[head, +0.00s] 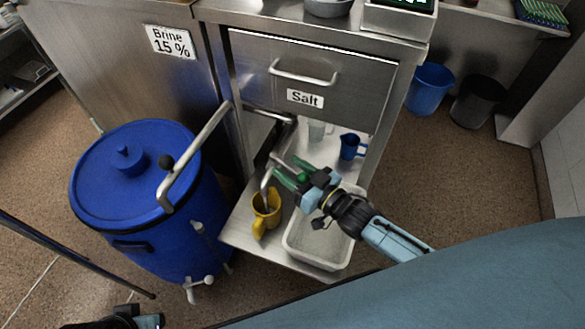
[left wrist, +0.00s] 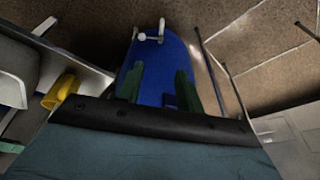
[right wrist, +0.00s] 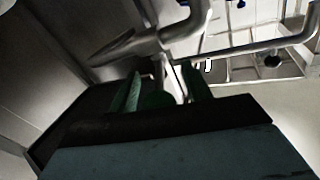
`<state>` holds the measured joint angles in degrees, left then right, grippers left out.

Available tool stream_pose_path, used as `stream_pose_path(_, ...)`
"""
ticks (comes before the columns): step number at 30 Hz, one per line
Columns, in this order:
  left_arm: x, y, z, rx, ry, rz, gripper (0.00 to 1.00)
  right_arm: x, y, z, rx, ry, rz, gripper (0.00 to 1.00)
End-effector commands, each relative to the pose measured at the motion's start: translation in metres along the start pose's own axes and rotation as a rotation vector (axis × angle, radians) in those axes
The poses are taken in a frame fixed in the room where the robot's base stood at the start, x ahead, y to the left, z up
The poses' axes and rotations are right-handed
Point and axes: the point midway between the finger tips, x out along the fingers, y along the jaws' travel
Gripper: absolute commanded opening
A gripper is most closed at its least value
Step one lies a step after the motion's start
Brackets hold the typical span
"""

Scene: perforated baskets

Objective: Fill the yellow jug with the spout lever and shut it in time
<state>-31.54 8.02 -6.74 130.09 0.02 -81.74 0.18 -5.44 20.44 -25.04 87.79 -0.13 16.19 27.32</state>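The yellow jug (head: 259,226) stands on the low steel shelf with the curved metal spout (head: 265,180) coming down over its mouth. I cannot tell the level inside. My right gripper (head: 285,172) is beside the spout, above and right of the jug. Its green fingers are apart in the right wrist view (right wrist: 163,85). A darker green piece (right wrist: 157,100), perhaps the lever's grip, shows between them, with metal pipe beyond. My left gripper (left wrist: 158,82) is open and empty, facing the blue barrel. The jug also shows in the left wrist view (left wrist: 60,92).
A white tub (head: 318,243) stands right of the jug. A blue jug (head: 350,146) is farther back on the shelf. The large lidded blue barrel (head: 124,172), with a bent pipe (head: 200,138) over it, is at left. The Salt drawer (head: 310,80) is above the shelf.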

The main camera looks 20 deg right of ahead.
Motion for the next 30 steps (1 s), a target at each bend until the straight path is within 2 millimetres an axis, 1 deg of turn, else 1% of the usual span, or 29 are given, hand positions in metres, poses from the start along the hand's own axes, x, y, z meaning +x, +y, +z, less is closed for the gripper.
stream_pose_path(5, -0.001, 0.0, -0.001, 0.0, 0.002, 0.0, 0.36, -0.003, 0.0, 0.0, 0.0, -0.001, 0.0, 0.49)
stream_pose_path(7, -0.001, 0.0, -0.002, 0.0, 0.005, 0.0, 0.36, -0.009, 0.0, 0.0, 0.001, -0.002, 0.0, 0.49)
stream_pose_path(8, 0.003, -0.002, 0.0, 0.001, 0.0, -0.002, 0.36, -0.012, 0.0, 0.0, 0.0, -0.002, 0.0, 0.49)
stream_pose_path(9, 0.011, -0.004, 0.003, 0.004, -0.011, -0.007, 0.36, -0.018, 0.0, 0.0, 0.0, -0.004, 0.001, 0.49)
stream_pose_path(11, 0.019, -0.006, 0.005, 0.006, -0.017, -0.011, 0.36, -0.028, 0.0, -0.001, 0.0, -0.003, 0.001, 0.49)
stream_pose_path(18, 0.051, -0.017, 0.018, 0.012, -0.041, -0.029, 0.36, -0.082, -0.001, -0.002, 0.001, -0.004, 0.001, 0.49)
stream_pose_path(21, 0.062, -0.021, 0.023, 0.014, -0.048, -0.035, 0.36, -0.102, -0.001, -0.001, 0.0, -0.004, 0.0, 0.49)
stream_pose_path(25, 0.071, -0.025, 0.029, 0.016, -0.053, -0.04, 0.36, -0.121, 0.0, -0.001, 0.001, -0.003, 0.001, 0.49)
stream_pose_path(30, 0.077, -0.028, 0.033, 0.017, -0.056, -0.044, 0.36, -0.133, 0.0, 0.0, 0.001, -0.001, 0.0, 0.49)
